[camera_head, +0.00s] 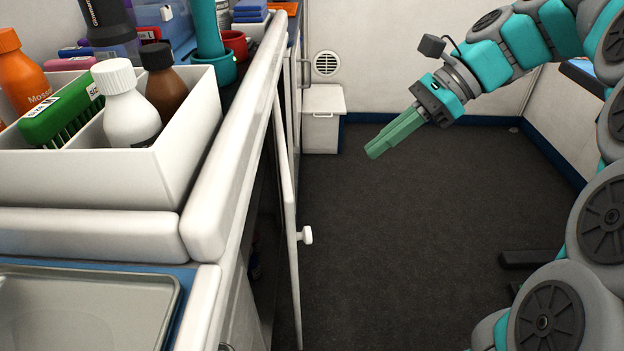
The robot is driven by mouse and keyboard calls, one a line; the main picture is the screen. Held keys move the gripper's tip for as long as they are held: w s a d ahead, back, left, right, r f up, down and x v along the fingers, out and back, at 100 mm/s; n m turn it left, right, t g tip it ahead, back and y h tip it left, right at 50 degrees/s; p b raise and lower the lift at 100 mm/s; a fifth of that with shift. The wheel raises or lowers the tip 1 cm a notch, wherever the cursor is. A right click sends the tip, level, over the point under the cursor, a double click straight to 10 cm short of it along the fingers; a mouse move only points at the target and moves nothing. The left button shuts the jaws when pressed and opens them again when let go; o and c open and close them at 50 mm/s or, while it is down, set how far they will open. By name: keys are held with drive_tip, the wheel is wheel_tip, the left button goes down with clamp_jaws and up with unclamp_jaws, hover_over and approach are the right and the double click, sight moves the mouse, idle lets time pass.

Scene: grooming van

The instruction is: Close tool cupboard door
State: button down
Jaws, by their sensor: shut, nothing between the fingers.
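The tool cupboard door (287,215) is a white panel under the counter at centre left, seen nearly edge-on. It stands open, swung out from the cabinet front, with the dark cupboard interior (262,235) showing beside it. A white round knob (305,235) sticks out from its right face. My gripper (372,151) has green fingers, shut and empty. It is in the air over the floor, up and to the right of the knob, apart from the door, and points down to the left.
The counter (205,225) on the left holds a white caddy (185,150) with bottles and a green brush, and a metal tray (90,310). A white bin (323,120) stands at the back wall. The dark floor (420,210) between door and arm is clear.

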sight(292, 220)
drive_tip(key=a+r+b+x, duration=0.1)
drive_tip(key=a+r+x, duration=0.1)
drive_tip(key=x, duration=1)
drive_tip(key=shift+s+a+f, duration=0.2)
drive_tip(key=shift+a, duration=0.1)
drive_tip(key=s+a+m+t+p, duration=0.1)
drive_tip(key=a+m+t+p, duration=0.1)
drive_tip(key=a+p, duration=0.4)
drive_tip(key=shift+a, duration=0.6)
drive_tip(key=shift+s, duration=0.1)
drive_tip(key=shift+r, duration=0.1)
